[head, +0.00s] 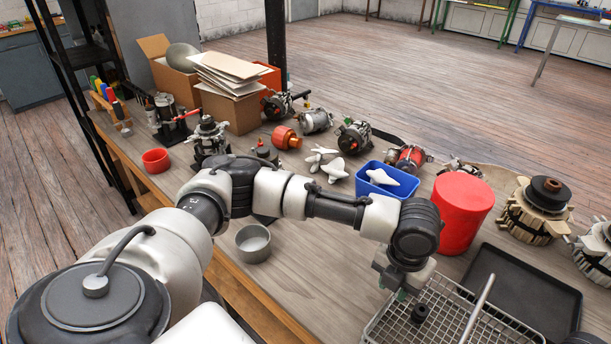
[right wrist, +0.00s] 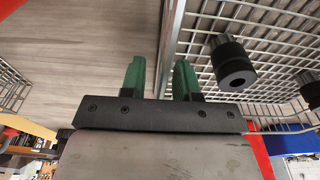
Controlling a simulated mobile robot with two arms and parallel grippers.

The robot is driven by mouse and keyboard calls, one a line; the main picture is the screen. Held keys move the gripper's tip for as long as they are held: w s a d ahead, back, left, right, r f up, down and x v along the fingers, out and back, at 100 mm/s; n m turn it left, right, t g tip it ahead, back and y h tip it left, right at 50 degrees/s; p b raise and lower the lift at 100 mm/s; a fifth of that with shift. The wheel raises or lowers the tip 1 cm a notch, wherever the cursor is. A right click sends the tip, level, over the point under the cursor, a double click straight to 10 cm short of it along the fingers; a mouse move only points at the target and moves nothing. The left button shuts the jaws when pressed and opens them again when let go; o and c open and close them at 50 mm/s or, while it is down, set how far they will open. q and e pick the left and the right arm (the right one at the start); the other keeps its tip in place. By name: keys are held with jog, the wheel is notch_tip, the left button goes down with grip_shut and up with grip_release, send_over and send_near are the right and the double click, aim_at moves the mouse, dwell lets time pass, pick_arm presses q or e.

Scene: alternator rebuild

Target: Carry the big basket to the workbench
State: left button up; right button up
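The big basket (head: 455,318) is a grey wire-mesh basket with a metal bar handle (head: 478,308) at the near right of the table, cut off by the frame. A small black part (head: 420,312) lies in it. In the right wrist view, my right gripper (right wrist: 161,78) has two green fingers apart at the basket's wire wall (right wrist: 195,30). The wall's edge runs between or just behind them. Two dark cylindrical parts show in the mesh.
The wooden table (head: 300,265) is crowded with alternator parts. A red canister (head: 463,213) and a black tray (head: 520,293) stand close beside the basket. A blue bin (head: 387,182) and a grey bowl (head: 253,243) lie nearby. Open wooden floor (head: 430,105) stretches beyond the table to benches at the back.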

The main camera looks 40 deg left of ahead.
pick_arm(q)
notch_tip(320, 180, up, 6)
jog(key=shift+r, duration=0.3)
pick_arm(e)
jog(key=shift+r, duration=0.35)
jog(key=r, duration=0.3)
jog(key=s+r, duration=0.1)
jog(key=r, duration=0.7)
jog(key=shift+s+r, duration=0.15)
jog(key=shift+s, duration=0.2)
pick_arm(q)
jog(key=shift+s, duration=0.1)
pick_arm(e)
jog(key=shift+s, duration=0.1)
